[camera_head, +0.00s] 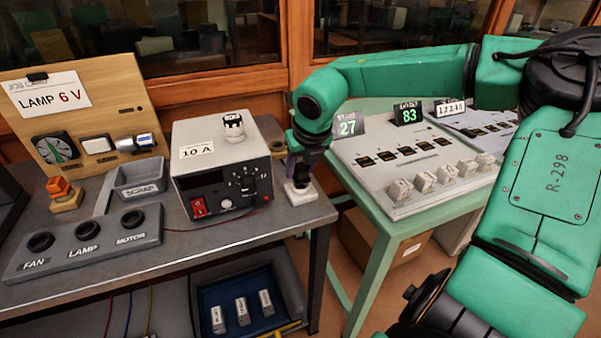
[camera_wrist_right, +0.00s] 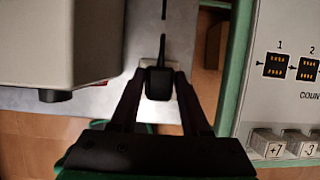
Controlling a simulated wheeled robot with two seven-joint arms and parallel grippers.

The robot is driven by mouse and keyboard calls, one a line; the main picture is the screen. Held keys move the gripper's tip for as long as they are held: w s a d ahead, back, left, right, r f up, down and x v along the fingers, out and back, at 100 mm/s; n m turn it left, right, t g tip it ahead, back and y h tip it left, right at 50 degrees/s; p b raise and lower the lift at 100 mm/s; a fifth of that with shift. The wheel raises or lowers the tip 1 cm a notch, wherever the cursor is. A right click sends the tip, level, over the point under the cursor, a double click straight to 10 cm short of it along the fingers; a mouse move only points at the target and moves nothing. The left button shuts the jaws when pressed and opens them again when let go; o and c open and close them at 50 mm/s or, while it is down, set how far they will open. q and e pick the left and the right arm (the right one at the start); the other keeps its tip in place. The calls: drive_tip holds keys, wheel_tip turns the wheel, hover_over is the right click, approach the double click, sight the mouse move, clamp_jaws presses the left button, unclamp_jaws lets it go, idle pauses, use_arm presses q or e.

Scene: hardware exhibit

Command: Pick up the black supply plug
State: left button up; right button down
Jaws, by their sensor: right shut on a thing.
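The black supply plug (camera_wrist_right: 158,84) shows between the fingertips of my right gripper (camera_wrist_right: 158,88) in the wrist view, with a thin dark lead or pin running up from it. My right gripper is shut on the plug. In the head view my right gripper (camera_head: 298,172) points down at the table's right end, just above a small white block (camera_head: 301,194), and hides the plug. I cannot tell whether the plug is clear of the block. My left gripper is not in view.
A grey power supply box marked 10 A (camera_head: 222,168) stands close left of the gripper. A socket panel labelled FAN, LAMP and MOTOR (camera_head: 85,248) lies at the table's front left. A green-framed counting console (camera_head: 410,165) stands to the right, across a gap.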

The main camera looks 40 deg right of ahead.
sight(300, 166)
wheel_tip(300, 166, up, 19)
drive_tip(key=p, duration=0.1)
drive_tip(key=shift+p, duration=0.35)
